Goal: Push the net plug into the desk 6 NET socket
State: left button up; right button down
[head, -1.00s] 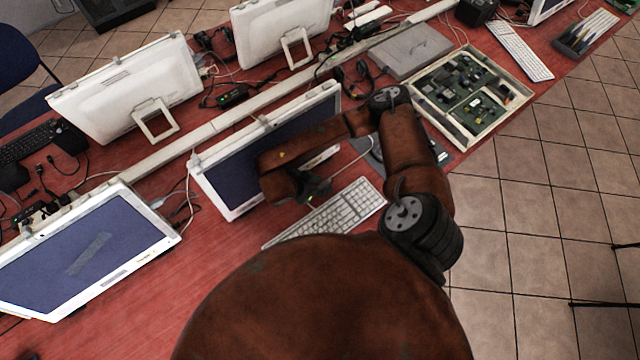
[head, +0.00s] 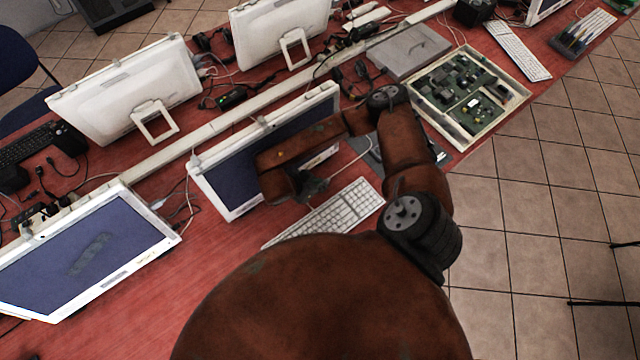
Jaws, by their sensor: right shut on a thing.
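My right gripper (head: 314,189) is low over the red desk, in front of a white-framed monitor (head: 225,192) and beside the far edge of a white keyboard (head: 335,212). It is small and dark here, and shut on the net plug, which its fingers hide. A pale cable (head: 352,163) runs from the gripper up and right toward my forearm. The desk 6 NET socket cannot be made out in this view; my arm covers part of the desk. My left gripper is not in view.
A black box with a green light (head: 232,98) sits behind the pale desk divider (head: 165,155). Bare red desk (head: 215,260) lies at front left.

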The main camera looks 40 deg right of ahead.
notch_tip(320, 180, up, 6)
jog(key=p, duration=0.3)
jog(key=shift+r+p, duration=0.15)
jog(key=shift+p, duration=0.15)
jog(key=c, duration=2.5)
grip_release()
grip_shut()
jog(key=shift+a, duration=0.1)
